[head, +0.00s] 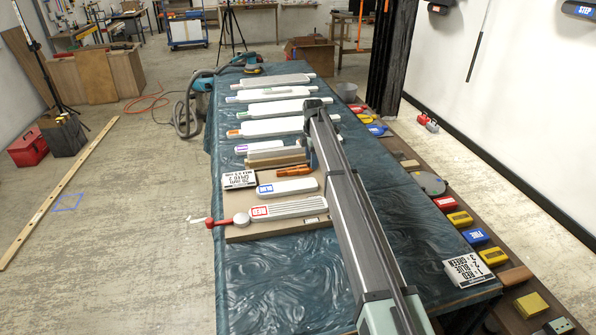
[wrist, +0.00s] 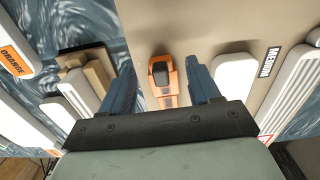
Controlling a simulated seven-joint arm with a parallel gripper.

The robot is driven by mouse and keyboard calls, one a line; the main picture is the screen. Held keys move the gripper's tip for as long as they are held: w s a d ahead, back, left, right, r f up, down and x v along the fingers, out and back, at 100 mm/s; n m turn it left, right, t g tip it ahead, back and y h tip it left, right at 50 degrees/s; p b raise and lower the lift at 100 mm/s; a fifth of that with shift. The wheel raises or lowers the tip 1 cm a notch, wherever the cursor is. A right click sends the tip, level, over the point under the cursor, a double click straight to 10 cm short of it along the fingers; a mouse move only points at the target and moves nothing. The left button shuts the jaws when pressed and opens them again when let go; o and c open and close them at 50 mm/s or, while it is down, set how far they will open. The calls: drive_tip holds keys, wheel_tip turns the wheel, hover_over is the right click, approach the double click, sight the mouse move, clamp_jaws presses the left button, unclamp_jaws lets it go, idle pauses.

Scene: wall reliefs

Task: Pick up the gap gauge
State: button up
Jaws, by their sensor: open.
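An orange tool with a black part, which looks like the gap gauge (head: 293,171), lies on a tan board on the table. In the wrist view the orange tool (wrist: 163,92) shows between my two blue fingers, its near end cut off by my gripper body. My gripper (wrist: 161,68) is open, with one finger on each side of the tool. No contact with it shows, and its height above the tool is hard to judge. In the head view my gripper (head: 310,154) is just beyond the tool's right end, partly hidden by my arm.
The tan board (head: 240,232) also carries a white paddle with a blue label (head: 287,188), a ribbed white one with a red label (head: 290,208) and a black-and-white sign (head: 239,179). Wooden strips (head: 275,160) lie just behind. More white paddles line the table farther back.

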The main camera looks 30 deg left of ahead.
drive_tip(key=shift+f, duration=1.4)
drive_tip(key=shift+c, duration=0.4)
drive_tip(key=c, duration=0.9)
drive_tip(key=shift+r, duration=0.1)
